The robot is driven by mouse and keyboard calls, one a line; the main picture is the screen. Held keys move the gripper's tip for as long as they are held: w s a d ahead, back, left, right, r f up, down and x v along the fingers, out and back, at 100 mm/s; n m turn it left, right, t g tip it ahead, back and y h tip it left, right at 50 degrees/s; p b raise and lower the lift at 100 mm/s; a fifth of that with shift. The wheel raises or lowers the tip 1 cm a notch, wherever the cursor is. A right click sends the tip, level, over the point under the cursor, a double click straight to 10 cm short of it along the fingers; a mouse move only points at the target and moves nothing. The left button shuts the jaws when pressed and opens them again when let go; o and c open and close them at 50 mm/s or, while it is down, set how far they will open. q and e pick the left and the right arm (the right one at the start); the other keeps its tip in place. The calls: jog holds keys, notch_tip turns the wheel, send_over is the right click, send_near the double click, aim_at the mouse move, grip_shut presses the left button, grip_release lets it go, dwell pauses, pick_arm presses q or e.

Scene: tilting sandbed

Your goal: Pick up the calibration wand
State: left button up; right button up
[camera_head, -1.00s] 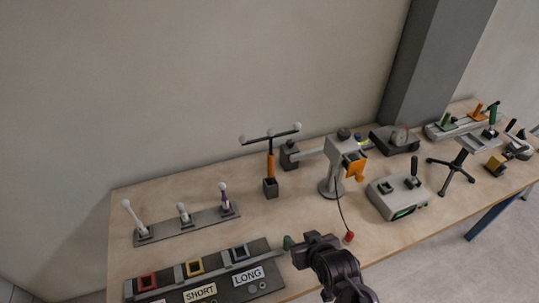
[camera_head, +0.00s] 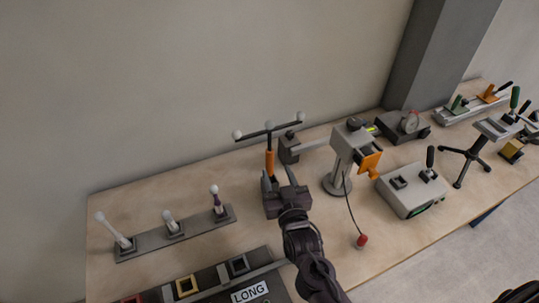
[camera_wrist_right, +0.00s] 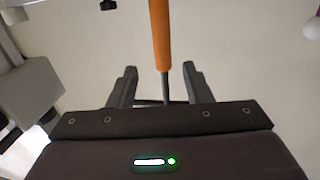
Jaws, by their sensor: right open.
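The calibration wand (camera_head: 270,161) stands upright, with an orange grip and a dark crossbar tipped with white balls. The dark block that held its foot earlier is hidden behind my right gripper. My right gripper (camera_head: 278,176) is open at the lower part of the wand. In the wrist view the orange grip (camera_wrist_right: 160,35) and a thin grey shaft below it line up between the two spread fingers (camera_wrist_right: 160,74). I cannot tell whether the fingers touch it. My left gripper is out of view.
A grey stand (camera_head: 345,155) with an orange part and a side arm is close on the right. A strip with several white-tipped levers (camera_head: 145,243) lies left. A switch panel (camera_head: 215,285) is in front. A grey box (camera_head: 412,195) sits further right.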

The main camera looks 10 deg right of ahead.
aim_at(271, 160)
jog(key=shift+w+a+p, duration=0.1)
jog(key=shift+w+p, duration=0.2)
jog(key=shift+w, duration=0.95)
jog(key=w, duration=0.1)
jog(key=w+p, duration=0.2)
jog(key=w, duration=0.1)
jog(key=shift+w+a, duration=0.1)
jog(key=shift+a, duration=0.15)
jog(key=shift+w+f, duration=0.1)
jog(key=shift+w, duration=0.2)
jog(key=shift+w+f, duration=0.1)
jog(key=shift+w, duration=0.05)
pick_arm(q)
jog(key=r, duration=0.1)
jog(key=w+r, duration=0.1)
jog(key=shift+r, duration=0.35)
pick_arm(e)
jog(key=c, duration=0.5)
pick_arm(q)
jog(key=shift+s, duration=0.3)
pick_arm(e)
jog(key=c, duration=0.4)
